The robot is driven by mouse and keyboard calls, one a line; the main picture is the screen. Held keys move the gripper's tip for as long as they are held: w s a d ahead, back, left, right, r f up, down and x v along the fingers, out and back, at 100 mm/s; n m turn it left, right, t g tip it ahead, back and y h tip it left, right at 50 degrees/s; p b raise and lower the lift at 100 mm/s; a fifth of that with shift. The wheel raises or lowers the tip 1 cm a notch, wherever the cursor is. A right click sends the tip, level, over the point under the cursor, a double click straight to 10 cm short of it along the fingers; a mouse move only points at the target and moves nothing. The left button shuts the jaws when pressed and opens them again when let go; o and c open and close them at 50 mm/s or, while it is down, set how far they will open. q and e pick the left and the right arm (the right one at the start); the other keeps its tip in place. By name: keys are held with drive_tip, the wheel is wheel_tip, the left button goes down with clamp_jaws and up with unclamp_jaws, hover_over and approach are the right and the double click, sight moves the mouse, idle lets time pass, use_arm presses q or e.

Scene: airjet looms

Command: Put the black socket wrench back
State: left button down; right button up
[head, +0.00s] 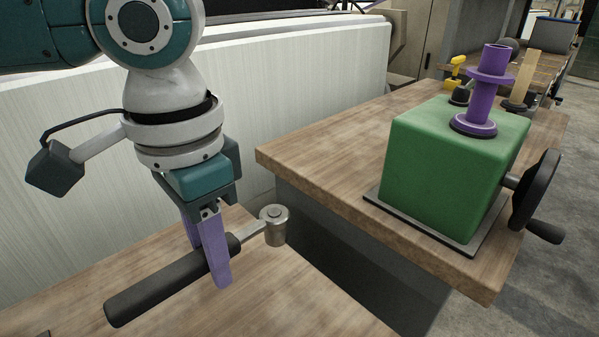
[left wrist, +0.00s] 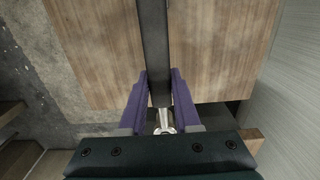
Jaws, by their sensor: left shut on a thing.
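The black socket wrench (head: 155,292) has a long black handle and a silver socket head (head: 274,224). In the head view it lies slanted over the near wooden bench, with its head to the right, out past the bench edge. My left gripper (head: 214,268) has purple fingers and is shut on the handle close to the metal neck. In the left wrist view the black handle (left wrist: 154,50) runs up between the purple fingers (left wrist: 158,92). I cannot tell whether the wrench touches the bench. My right gripper is not in view.
A second wooden bench (head: 330,155) stands to the right, across a gap. It bears a green box (head: 440,165) with a hand crank (head: 537,195) and a purple spool (head: 485,90) on top. A yellow tool (head: 457,65) lies behind. A white panel (head: 290,85) stands behind the near bench.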

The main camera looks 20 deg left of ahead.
use_arm(q)
drive_tip(key=shift+r+p, duration=0.25)
drive_tip(key=shift+p, duration=0.1)
drive_tip(key=shift+f, duration=0.4)
drive_tip(key=shift+f+b, duration=1.3)
drive_tip(key=shift+f, duration=2.05)
drive_tip(key=shift+f+b, duration=0.35)
drive_tip(key=shift+f, duration=0.65)
drive_tip(key=shift+c, duration=0.3)
unclamp_jaws()
